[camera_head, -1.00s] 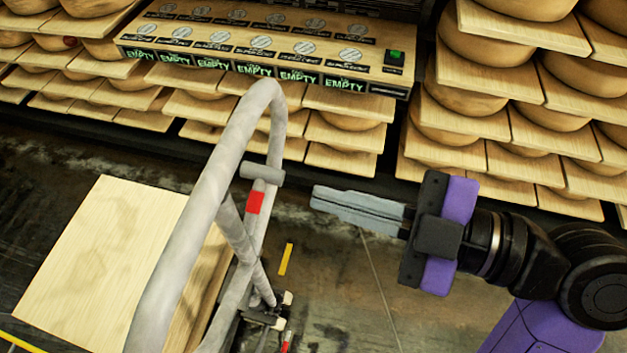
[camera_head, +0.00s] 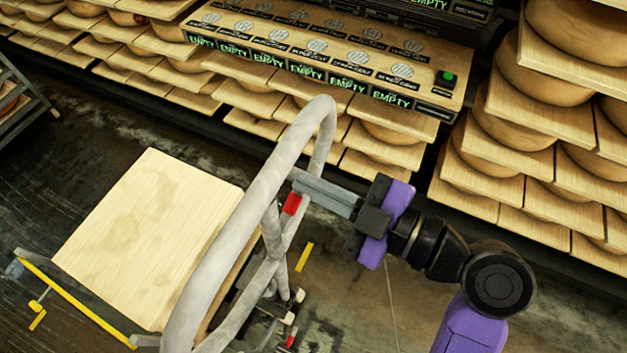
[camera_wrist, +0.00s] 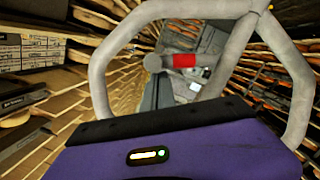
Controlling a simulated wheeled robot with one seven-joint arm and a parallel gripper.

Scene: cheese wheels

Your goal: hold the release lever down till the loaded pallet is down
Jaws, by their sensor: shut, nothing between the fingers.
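A grey tubular handle loop (camera_head: 250,220) rises in the middle of the head view. A red-banded part (camera_head: 292,204) sits inside the loop near its upper end. The wrist view shows this as a red band (camera_wrist: 184,61) beside a grey rounded grip (camera_wrist: 152,63), seemingly the release lever. My gripper (camera_head: 297,181) is shut and empty, its tips overlapping the loop just above the red band. I cannot tell whether they touch the lever. A pale, flat-topped wooden load (camera_head: 150,235) stands left of the handle. The pallet under it is mostly hidden, so its height is unclear.
Shelves of cheese wheels (camera_head: 570,100) line the back and right. A sloped panel with round discs, "EMPTY" labels and a green button (camera_head: 447,77) stands at the back.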

